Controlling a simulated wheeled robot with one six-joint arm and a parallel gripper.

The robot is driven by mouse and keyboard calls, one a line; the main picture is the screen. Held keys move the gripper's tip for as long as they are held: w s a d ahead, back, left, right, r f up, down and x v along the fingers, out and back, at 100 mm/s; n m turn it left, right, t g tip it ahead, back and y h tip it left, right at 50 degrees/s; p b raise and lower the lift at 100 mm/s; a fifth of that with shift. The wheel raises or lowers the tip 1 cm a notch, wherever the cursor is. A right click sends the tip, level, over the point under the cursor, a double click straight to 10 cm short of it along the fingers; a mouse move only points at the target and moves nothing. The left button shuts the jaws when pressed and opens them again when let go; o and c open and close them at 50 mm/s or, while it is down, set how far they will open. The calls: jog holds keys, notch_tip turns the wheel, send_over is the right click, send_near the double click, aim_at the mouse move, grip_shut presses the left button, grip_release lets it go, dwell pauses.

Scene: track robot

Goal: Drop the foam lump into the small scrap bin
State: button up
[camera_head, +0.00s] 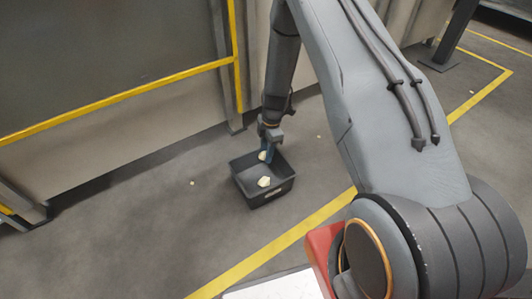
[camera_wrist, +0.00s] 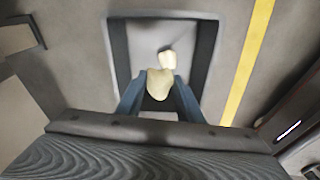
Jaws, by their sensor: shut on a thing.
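The scrap bin (camera_head: 272,198) is a small black open box on the grey floor. In the wrist view its dark wall (camera_wrist: 121,50) surrounds a lighter floor. My gripper (camera_head: 266,155) points down over the back part of the bin. Its blue fingers (camera_wrist: 160,92) are shut on a pale cream foam lump (camera_wrist: 159,86), which also shows as a small pale spot in the head view (camera_head: 262,155). A second pale lump (camera_head: 264,181) lies inside the bin; the wrist view shows it beyond the held lump (camera_wrist: 168,60).
Small pale crumbs lie on the floor left of the bin (camera_head: 192,183) and farther back. A panel wall with a yellow rail (camera_head: 120,101) stands behind on the left. A yellow floor line (camera_head: 290,236) runs right of the bin. The floor left of the bin is mostly clear.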

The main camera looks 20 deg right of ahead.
notch_tip(320, 180, down, 5)
jog(key=b, duration=0.3)
jog(key=shift+f, duration=0.2)
jog(key=o, duration=1.1)
jog(key=r+p, duration=0.1)
jog(key=r, duration=0.4)
jog(key=d+r+p, duration=0.1)
jog(key=r, duration=0.2)
jog(key=shift+p, duration=0.3)
jog(key=shift+f, duration=0.1)
